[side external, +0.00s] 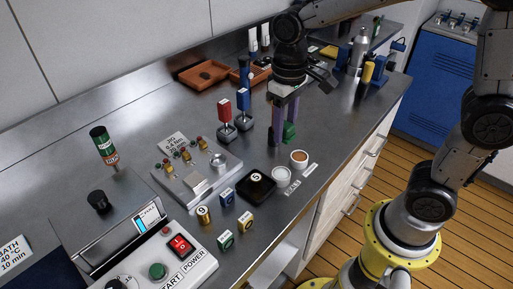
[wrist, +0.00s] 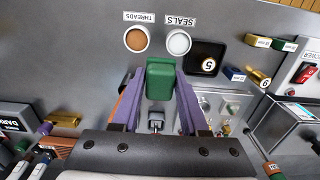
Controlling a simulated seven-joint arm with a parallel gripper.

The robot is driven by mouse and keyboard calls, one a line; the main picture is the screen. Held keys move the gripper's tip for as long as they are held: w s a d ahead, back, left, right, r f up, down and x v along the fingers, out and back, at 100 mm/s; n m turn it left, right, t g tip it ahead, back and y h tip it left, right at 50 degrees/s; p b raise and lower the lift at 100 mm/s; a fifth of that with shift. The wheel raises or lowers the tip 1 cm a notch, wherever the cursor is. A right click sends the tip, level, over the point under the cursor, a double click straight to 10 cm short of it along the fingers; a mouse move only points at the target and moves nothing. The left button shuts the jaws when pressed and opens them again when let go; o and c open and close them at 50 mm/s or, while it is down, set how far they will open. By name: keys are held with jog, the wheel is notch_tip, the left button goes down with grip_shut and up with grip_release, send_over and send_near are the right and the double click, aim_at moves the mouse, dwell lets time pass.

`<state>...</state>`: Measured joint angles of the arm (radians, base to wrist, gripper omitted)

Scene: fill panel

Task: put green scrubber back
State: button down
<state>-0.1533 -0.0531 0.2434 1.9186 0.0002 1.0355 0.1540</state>
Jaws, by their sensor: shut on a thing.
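The green scrubber (wrist: 160,78) is a dark green block between the two purple fingers of my gripper (wrist: 161,88) in the wrist view. My gripper is shut on it. In the side view my gripper (side external: 283,122) points down over the steel counter, behind the small cups. The green scrubber (side external: 289,131) shows there beside the lower ends of the fingers, partly hidden by them. I cannot tell whether it touches the counter.
Red-handled (side external: 225,112) and blue-handled (side external: 244,105) tools stand left of my gripper. A brown-filled cup (side external: 299,158) and a white cup (side external: 281,174) stand in front, beside a black tray (side external: 258,187). Brown trays (side external: 203,73) lie behind. Bare counter lies to the right.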

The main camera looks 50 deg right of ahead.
send_over(257, 157)
notch_tip(257, 157, down, 7)
jog(key=shift+s+r, duration=0.1)
jog(key=shift+r, duration=0.1)
jog(key=shift+f, duration=1.7)
jog(key=shift+f, duration=0.15)
jog(key=shift+c, duration=2.1)
grip_release()
